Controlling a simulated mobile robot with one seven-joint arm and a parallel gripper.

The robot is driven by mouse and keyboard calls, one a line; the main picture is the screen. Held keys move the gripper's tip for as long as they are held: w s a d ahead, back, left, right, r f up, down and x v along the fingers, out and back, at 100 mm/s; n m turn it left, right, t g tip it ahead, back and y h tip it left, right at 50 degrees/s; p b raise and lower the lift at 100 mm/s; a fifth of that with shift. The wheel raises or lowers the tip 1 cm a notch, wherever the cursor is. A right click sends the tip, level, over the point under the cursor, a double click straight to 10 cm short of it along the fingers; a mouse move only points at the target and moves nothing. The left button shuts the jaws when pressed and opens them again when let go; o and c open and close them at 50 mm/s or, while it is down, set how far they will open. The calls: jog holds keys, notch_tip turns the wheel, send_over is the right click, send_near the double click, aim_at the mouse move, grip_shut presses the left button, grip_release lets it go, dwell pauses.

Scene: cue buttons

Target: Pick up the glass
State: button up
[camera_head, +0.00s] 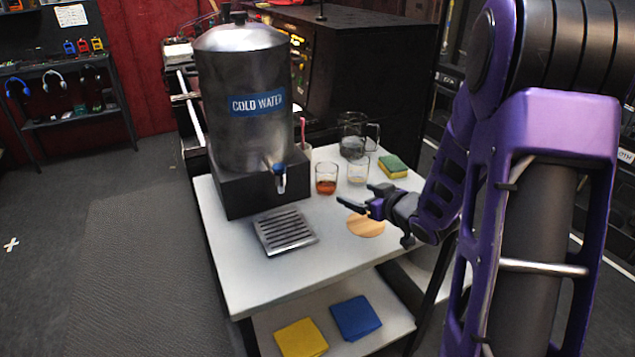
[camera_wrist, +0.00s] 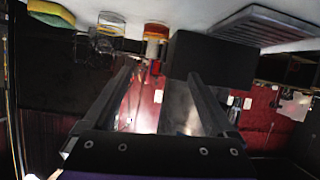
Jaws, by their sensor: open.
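Two short glasses stand upright on the white cart top. One glass with reddish-amber liquid (camera_head: 326,180) is nearest the dispenser; it also shows in the wrist view (camera_wrist: 156,32). The other glass, pale and mostly clear (camera_head: 358,173), stands just right of it; it also shows in the wrist view (camera_wrist: 111,24). My gripper (camera_head: 364,197) is open and empty, in front of the glasses and over a round wooden coaster (camera_head: 366,226). In the wrist view my open fingers (camera_wrist: 162,72) point toward the glasses, with no glass between them.
A metal cold water dispenser (camera_head: 242,105) on a black base stands left of the glasses. A glass pitcher (camera_head: 352,143) and a sponge (camera_head: 393,167) are behind and right. A drip tray (camera_head: 285,232) lies at front left. The front of the cart top (camera_head: 262,282) is clear.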

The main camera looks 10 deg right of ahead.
jog(key=shift+w+d+f+m, duration=0.15)
jog(key=shift+d+f+m, duration=0.1)
jog(key=shift+f+m, duration=0.2)
jog(key=shift+w+d+f+m, duration=0.2)
jog(key=shift+f+m, duration=0.15)
jog(key=shift+f, duration=0.15)
jog(key=b, duration=0.1)
send_near(332, 185)
jog(key=x, duration=0.5)
jog(key=shift+w+f, duration=0.1)
jog(key=shift+f, duration=0.3)
jog(key=shift+b+x, duration=0.4)
jog(key=shift+x, duration=2.5)
jog(key=shift+r, duration=0.15)
jog(key=shift+c, duration=0.3)
jog(key=c, duration=1.3)
jog(key=shift+r, duration=0.15)
